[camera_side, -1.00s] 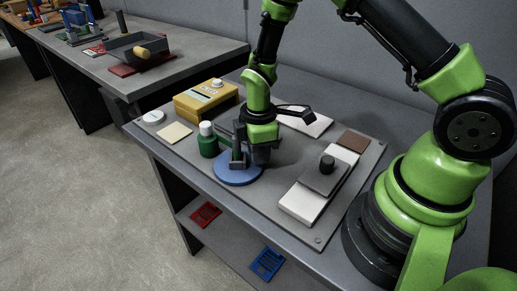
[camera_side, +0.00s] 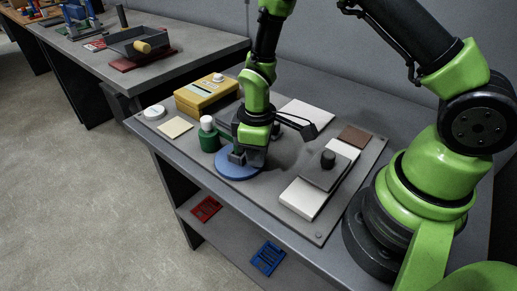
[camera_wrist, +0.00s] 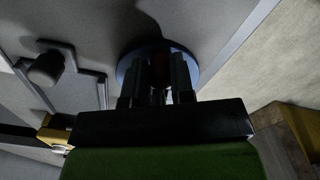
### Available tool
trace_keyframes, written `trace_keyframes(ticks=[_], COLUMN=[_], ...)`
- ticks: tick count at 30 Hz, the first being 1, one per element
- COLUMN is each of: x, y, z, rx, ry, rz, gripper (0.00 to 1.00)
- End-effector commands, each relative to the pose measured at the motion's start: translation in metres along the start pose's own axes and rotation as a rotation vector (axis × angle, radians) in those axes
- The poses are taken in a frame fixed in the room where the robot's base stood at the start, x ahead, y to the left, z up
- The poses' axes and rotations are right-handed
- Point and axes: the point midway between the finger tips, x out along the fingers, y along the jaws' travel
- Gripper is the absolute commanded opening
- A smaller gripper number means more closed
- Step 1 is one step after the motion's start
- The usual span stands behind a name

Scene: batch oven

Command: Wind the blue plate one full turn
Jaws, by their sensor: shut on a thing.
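The blue plate (camera_side: 238,168) is a flat round disc on the grey work board, in the middle of the side view. My gripper (camera_side: 246,156) points down over the plate, with its fingers at the plate's top. The wrist view also shows the blue plate (camera_wrist: 122,70) beyond my gripper (camera_wrist: 160,82), whose two dark fingers are close together around something at the middle of the plate. What they grip is mostly hidden by the fingers and in shadow; it looks like a part standing on the plate.
A green bottle with a white cap (camera_side: 208,138) stands close left of the plate. A yellow box (camera_side: 206,95) is behind it. A grey slide with a black knob (camera_side: 327,160) lies to the right. A cream square (camera_side: 175,127) and white disc (camera_side: 154,112) lie left.

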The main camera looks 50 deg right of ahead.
Motion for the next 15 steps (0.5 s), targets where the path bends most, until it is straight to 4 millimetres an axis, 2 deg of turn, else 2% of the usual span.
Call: trace_keyframes(ticks=[15], x=[-0.0009], y=[-0.0108], z=[-0.0053], rx=[0.25], ry=[0.004], rz=[0.001], gripper=[0.0])
